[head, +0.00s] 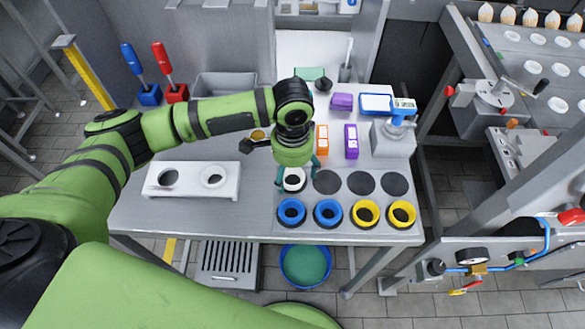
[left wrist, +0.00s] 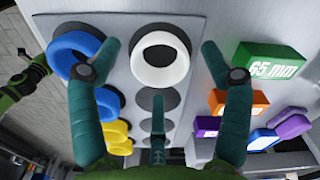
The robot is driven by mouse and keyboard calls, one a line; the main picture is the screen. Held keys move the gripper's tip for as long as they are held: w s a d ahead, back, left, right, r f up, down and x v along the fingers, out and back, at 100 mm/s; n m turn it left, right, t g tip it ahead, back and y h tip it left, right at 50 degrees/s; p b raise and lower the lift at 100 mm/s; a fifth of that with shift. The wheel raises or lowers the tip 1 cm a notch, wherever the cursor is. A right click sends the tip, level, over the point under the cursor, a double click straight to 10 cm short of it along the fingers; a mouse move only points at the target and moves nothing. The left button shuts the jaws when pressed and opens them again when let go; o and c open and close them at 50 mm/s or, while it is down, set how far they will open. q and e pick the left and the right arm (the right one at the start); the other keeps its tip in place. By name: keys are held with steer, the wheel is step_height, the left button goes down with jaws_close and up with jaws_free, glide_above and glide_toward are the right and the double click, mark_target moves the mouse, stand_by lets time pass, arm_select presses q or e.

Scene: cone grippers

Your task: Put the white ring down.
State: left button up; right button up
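The white ring (head: 294,179) is at the left end of a row of dark round spots on the grey panel. It also shows in the left wrist view (left wrist: 160,84), where part of a dark spot shows beside it. My left gripper (head: 296,182) is right over it. In the left wrist view its teal fingers (left wrist: 161,48) are spread, one on each side of the ring with a gap to it. A second white ring (head: 214,187) sits at the right of a white holder (head: 190,194).
Two blue rings (head: 291,224) and two yellow rings (head: 402,226) lie along the panel's front. Three dark spots (head: 361,183) right of the white ring are bare. Orange (head: 321,136) and purple (head: 351,150) boxes stand behind. A grey tray (head: 197,84) is at back left.

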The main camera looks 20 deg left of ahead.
arm_select(q)
step_height(320, 180, up, 12)
steer(key=b, duration=0.2)
steer(key=shift+r, duration=0.2)
